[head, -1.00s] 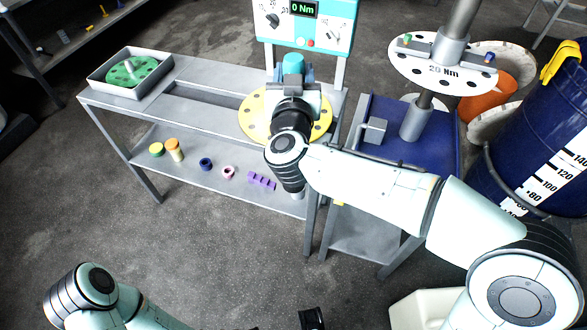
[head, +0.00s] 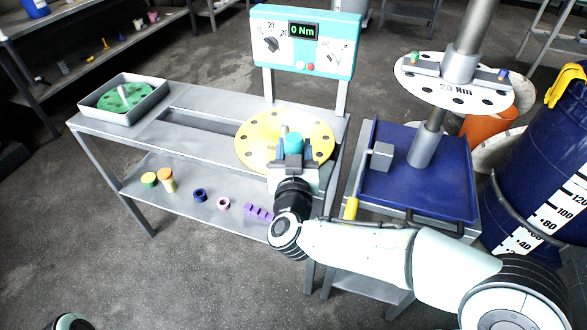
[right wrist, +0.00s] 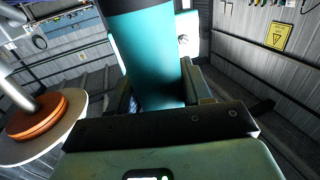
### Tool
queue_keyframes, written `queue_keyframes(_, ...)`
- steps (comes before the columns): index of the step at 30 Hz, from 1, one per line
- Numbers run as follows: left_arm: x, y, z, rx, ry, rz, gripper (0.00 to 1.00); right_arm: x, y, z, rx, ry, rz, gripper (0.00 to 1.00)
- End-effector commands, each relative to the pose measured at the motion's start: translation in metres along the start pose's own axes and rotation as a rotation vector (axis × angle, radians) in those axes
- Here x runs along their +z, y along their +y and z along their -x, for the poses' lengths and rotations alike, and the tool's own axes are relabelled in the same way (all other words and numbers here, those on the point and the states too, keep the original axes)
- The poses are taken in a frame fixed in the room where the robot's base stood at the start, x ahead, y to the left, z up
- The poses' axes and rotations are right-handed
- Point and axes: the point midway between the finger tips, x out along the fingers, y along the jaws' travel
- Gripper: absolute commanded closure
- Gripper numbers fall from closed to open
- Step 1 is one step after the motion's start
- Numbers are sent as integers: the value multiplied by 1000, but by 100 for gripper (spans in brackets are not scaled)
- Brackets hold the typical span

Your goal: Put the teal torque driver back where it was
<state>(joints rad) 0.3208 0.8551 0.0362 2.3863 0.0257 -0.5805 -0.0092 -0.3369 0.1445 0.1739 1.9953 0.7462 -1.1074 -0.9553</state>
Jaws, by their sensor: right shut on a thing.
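The teal torque driver (head: 292,143) is held in my right gripper (head: 291,162), in front of the yellow disc (head: 255,143) as the head view sees it. The disc has dark holes round its rim and a short pale post near its middle. I cannot tell whether the driver touches the disc. In the right wrist view the driver is a large teal cylinder (right wrist: 152,60) with a dark band, between the fingers. The gripper hides its lower part. My left gripper is out of view.
A tray (head: 150,107) with a green disc stands at the bench's left end. The teal console (head: 305,38) reads 0 Nm behind the yellow disc. A blue-topped stand (head: 440,195) with a white holed disc (head: 455,88) stands right. Rings and a purple block (head: 258,212) lie on the lower shelf.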

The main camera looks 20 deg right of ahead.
Motion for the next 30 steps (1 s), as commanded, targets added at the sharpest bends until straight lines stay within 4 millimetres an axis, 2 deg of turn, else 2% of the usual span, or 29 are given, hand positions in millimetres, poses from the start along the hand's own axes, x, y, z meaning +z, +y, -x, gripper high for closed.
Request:
queue_keyframes(6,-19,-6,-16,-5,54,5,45,34,0,-1,0,-1,2,88)
queue_keyframes(10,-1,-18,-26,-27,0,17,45,52,0,-1,0,1,1,88)
queue_keyframes(23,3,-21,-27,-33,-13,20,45,56,0,0,0,2,-1,88)
queue_keyframes(24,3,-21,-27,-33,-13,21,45,58,0,0,0,-2,1,42)
queue_keyframes(25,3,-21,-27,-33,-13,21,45,57,0,0,0,-2,1,32)
queue_keyframes(26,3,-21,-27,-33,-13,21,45,57,0,0,0,-2,1,26)
queue_keyframes(30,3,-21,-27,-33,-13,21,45,57,0,0,0,-2,1,26)
